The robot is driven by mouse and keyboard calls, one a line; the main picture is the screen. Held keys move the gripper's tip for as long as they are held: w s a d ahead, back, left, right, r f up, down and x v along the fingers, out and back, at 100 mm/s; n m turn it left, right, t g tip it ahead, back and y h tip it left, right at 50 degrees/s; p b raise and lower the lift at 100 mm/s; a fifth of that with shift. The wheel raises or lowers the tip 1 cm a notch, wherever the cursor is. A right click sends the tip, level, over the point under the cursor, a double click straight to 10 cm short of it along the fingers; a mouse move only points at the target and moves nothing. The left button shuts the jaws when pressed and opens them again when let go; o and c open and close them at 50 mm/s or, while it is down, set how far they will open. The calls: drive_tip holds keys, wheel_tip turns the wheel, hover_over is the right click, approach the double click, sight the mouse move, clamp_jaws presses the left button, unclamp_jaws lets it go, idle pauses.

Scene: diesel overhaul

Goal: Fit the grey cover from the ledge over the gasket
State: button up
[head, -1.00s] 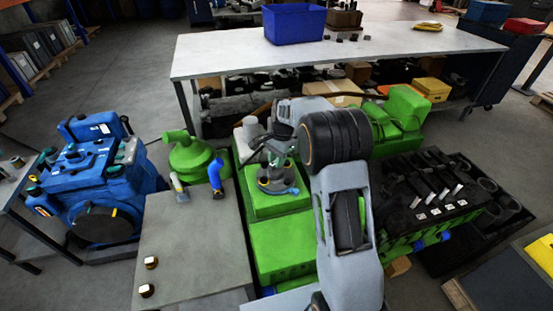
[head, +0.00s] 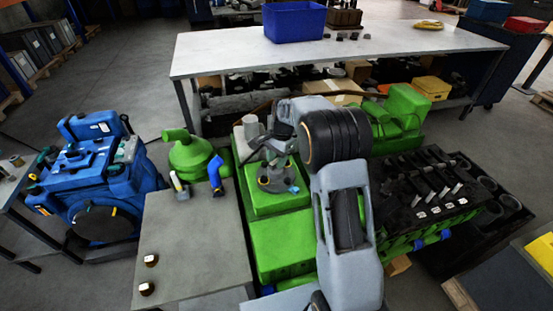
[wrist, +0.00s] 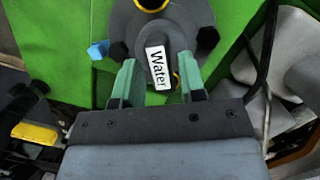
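The grey cover (head: 276,181) is a round flange with a short neck and is over the green block's top (head: 262,204). In the wrist view its neck carries a white "Water" label, and the cover (wrist: 175,20) shows dark bolt heads and a yellow ring. My gripper (wrist: 158,72) has its green fingers on both sides of the neck and appears shut on it. In the head view my gripper (head: 274,158) is above the cover. A small blue piece (wrist: 98,50) sticks out beside the flange. The gasket cannot be made out under the cover; whether the flange sits flush is unclear.
A black cylinder head (head: 430,190) lies to the right of my arm. A blue engine (head: 90,190) stands far left.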

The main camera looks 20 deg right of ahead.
drive_tip(key=shift+o, duration=1.2)
drive_tip(key=shift+f, duration=0.1)
wheel_tip(320, 180, up, 14)
drive_tip(key=w+d, duration=0.1)
drive_tip(key=d, duration=0.1)
drive_tip(key=shift+w+d+f, duration=0.15)
drive_tip(key=shift+w, duration=0.05)
